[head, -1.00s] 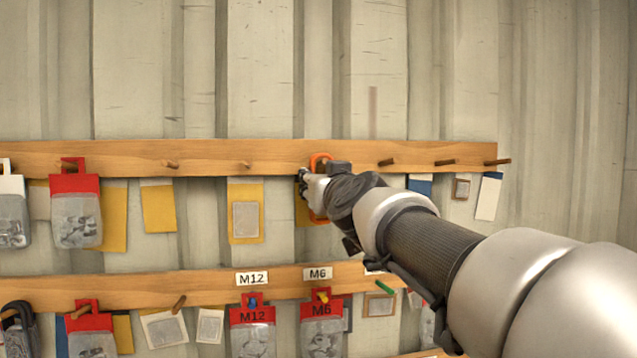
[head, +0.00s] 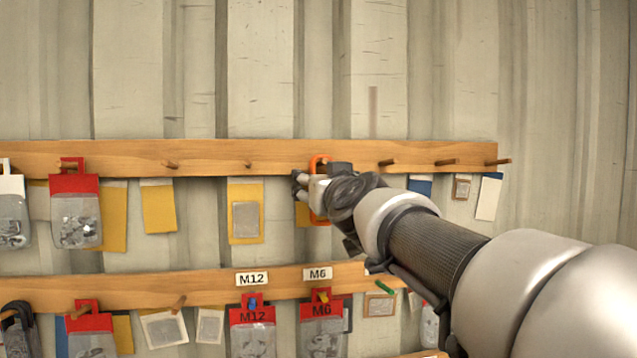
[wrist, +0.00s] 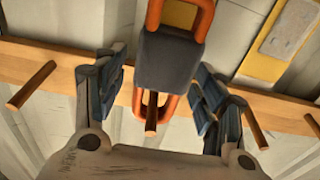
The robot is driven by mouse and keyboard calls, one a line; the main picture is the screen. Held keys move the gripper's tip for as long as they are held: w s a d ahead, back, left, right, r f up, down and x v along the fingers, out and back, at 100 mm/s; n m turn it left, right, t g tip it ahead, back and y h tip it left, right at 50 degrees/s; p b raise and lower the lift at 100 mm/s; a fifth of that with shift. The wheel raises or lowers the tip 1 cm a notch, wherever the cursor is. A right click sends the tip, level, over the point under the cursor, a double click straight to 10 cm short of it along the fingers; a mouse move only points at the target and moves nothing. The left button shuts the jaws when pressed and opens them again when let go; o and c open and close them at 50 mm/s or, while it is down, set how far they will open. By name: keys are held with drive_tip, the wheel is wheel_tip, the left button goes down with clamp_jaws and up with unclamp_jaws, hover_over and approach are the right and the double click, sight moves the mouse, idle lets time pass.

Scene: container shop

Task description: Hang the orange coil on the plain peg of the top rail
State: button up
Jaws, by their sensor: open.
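The orange coil (head: 314,163) hangs at the top rail (head: 215,157), mostly hidden behind my gripper in the head view. In the wrist view the orange coil (wrist: 169,107) has a dark grey band (wrist: 168,60) around its middle. A wooden peg (wrist: 151,117) stands out through the coil's loop there. My gripper (wrist: 158,88) is open, with one finger on each side of the coil and a gap on both sides. In the head view my gripper (head: 302,185) is in front of the rail, beside the coil.
Bare pegs (head: 248,165) stand left of the coil and more (head: 446,162) to its right. Red-topped bags (head: 75,215) hang at the left. A lower rail (head: 130,290) carries M12 and M6 bags. Cards and envelopes (head: 246,210) are on the wall behind.

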drive_tip(key=r+v, duration=0.1)
drive_tip(key=v, duration=1)
drive_tip(key=s+d+f+g+b, duration=0.15)
drive_tip(key=s+f+b, duration=0.3)
drive_tip(key=f, duration=0.65)
drive_tip(key=s+f+g+b, duration=0.3)
drive_tip(key=f+b, duration=0.2)
drive_tip(key=f, duration=0.7)
drive_tip(key=s+d+f+g+b, duration=0.1)
drive_tip(key=s+f+g+b, duration=0.2)
drive_tip(key=f, duration=0.8)
drive_tip(key=s+d+f+g+h+b, duration=0.1)
drive_tip(key=s+f+b, duration=0.3)
drive_tip(key=f, duration=0.6)
drive_tip(key=s+d+f+m+g+h+b, duration=0.1)
drive_tip(key=s+d+f+g+b, duration=0.2)
drive_tip(key=s+f, duration=0.5)
drive_tip(key=s+d+f+m+g+h+b, duration=0.1)
drive_tip(key=s+d+f+b, duration=0.3)
drive_tip(key=f, duration=0.9)
drive_tip(key=shift+s+d+f+g+h+b, duration=0.25)
drive_tip(key=shift+s+g+b, duration=0.3)
drive_tip(key=shift+s+b, duration=0.65)
drive_tip(key=shift+w, duration=0.1)
